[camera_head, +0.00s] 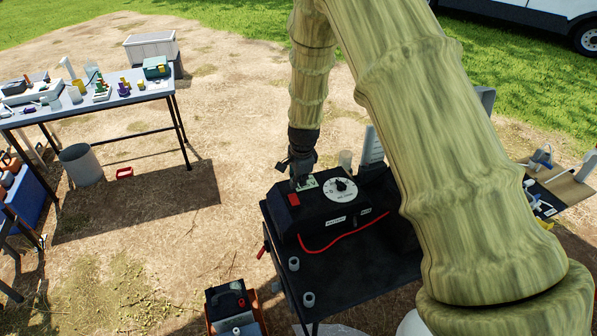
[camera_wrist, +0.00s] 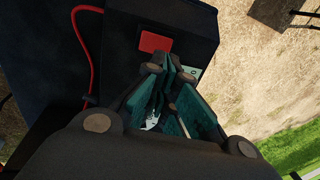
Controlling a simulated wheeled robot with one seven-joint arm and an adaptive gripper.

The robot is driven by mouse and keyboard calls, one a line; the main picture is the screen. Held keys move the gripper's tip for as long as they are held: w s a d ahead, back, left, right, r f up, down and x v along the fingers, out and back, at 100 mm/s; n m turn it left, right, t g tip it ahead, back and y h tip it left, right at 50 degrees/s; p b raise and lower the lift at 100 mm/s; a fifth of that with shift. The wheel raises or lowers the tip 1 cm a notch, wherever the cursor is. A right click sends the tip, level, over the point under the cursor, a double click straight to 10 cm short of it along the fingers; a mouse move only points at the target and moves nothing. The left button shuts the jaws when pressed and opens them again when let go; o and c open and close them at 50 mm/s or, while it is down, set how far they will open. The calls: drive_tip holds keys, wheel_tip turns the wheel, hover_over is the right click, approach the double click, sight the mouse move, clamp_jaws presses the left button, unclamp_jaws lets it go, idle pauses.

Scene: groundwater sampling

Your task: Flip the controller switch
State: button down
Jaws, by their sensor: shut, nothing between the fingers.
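The controller (camera_head: 345,207) is a black box on a small black table, with a round white dial (camera_head: 340,189), a red patch (camera_head: 293,199) and a small pale green plate (camera_head: 307,184) on its top. My gripper (camera_head: 299,184) points down at the pale plate, left of the dial. In the wrist view my gripper (camera_wrist: 172,75) is shut and empty, its fingertips over the controller's top beside the red patch (camera_wrist: 155,41). The pale plate (camera_wrist: 188,72) shows partly behind the fingers. The switch itself is hidden by the fingers, and I cannot tell whether they touch it.
A red cable (camera_head: 335,245) runs along the controller's front. The black table (camera_head: 350,275) has small grey cylinders at its left edge. An orange and black case (camera_head: 235,305) stands on the ground in front. A long worktable (camera_head: 130,98) with several items is at the left.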

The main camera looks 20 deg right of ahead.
sight(297, 196)
drive_tip(key=shift+w+f+p, duration=0.2)
drive_tip(key=shift+f+p, duration=0.2)
drive_tip(key=shift+f, duration=0.55)
drive_tip(key=shift+w+f+p, duration=0.15)
drive_tip(key=shift+f+p, duration=0.2)
drive_tip(key=shift+f, duration=0.6)
drive_tip(key=shift+w+f+p, duration=0.2)
drive_tip(key=shift+f+p, duration=0.2)
drive_tip(key=shift+f, duration=0.55)
drive_tip(key=shift+d, duration=0.1)
